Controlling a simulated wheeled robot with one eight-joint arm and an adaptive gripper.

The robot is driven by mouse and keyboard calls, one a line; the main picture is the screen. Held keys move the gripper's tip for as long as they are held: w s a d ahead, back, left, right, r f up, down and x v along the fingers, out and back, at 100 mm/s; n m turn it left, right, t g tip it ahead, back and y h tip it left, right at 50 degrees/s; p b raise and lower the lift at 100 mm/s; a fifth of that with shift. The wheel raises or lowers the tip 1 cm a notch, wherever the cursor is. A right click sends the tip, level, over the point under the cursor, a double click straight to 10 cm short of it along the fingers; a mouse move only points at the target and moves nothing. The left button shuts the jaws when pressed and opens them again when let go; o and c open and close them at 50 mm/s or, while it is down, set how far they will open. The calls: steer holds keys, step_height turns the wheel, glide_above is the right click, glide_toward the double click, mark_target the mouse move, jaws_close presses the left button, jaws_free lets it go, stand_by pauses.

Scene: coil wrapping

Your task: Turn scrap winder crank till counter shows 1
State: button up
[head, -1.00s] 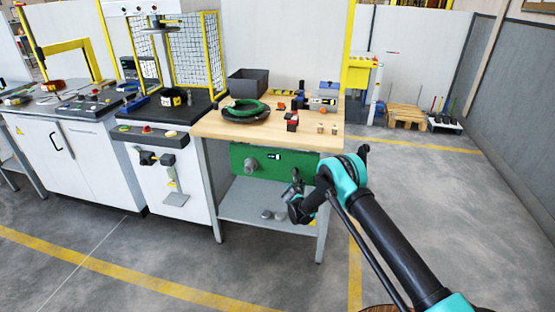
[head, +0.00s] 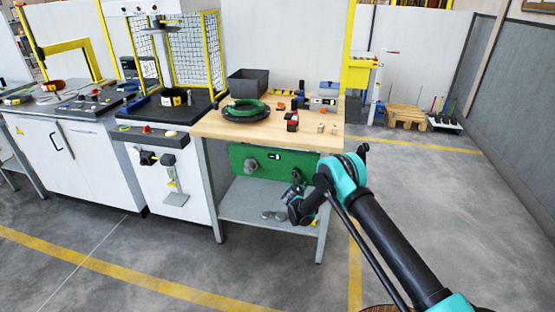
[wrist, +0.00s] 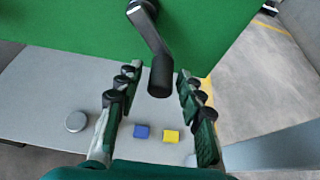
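The green winder panel (head: 240,160) is fixed under the wooden worktop. It carries a grey round hub (head: 251,165) and a small dark counter (head: 274,156), whose digits are too small to read. In the wrist view the crank arm (wrist: 150,30) reaches out from the green panel (wrist: 60,40) and ends in a black cylindrical grip (wrist: 161,76). My gripper (wrist: 157,90) is open, with one finger on each side of the black grip and visible gaps to both. In the head view my gripper (head: 297,190) is at the panel's right end and partly hides the crank.
The grey lower shelf (head: 240,205) lies below the panel. A blue block (wrist: 141,131), a yellow block (wrist: 171,136) and a grey disc (wrist: 76,122) rest on it. The wooden worktop (head: 222,130) above holds a green coil (head: 246,108).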

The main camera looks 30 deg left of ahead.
steer(key=s+d, duration=0.2)
steer(key=s, duration=0.6)
stand_by(0.7)
